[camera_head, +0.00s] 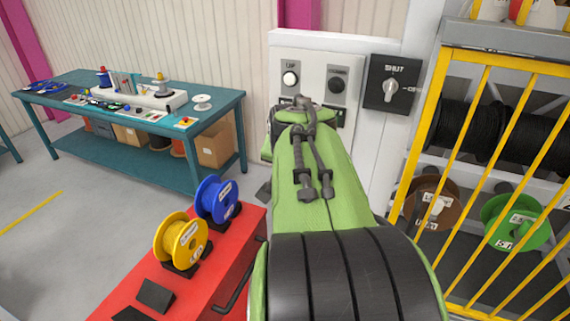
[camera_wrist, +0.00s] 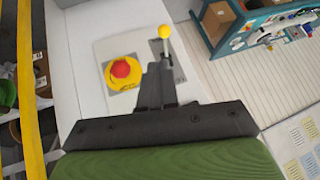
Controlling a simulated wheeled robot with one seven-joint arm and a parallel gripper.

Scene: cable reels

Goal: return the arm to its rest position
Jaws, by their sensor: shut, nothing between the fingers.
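My green arm stretches forward in the head view, up to the white control panel (camera_head: 312,62). Its own wrist hides my gripper's fingers there. In the wrist view my gripper (camera_wrist: 158,72) is shut and empty, with its dark fingers in front of the panel. A red push button on a yellow base (camera_wrist: 120,69) is left of the fingertips. A lever with a yellow knob (camera_wrist: 165,32) is just above and right of them. Whether the fingers touch the lever or panel is unclear.
A dark switch box (camera_head: 391,83) marked SHUT is right of the panel. A yellow barred cage (camera_head: 475,165) with reels stands at the right. A red cart top (camera_head: 215,262) with blue and yellow reels is low left. A teal workbench (camera_head: 215,120) stands behind; floor shows between.

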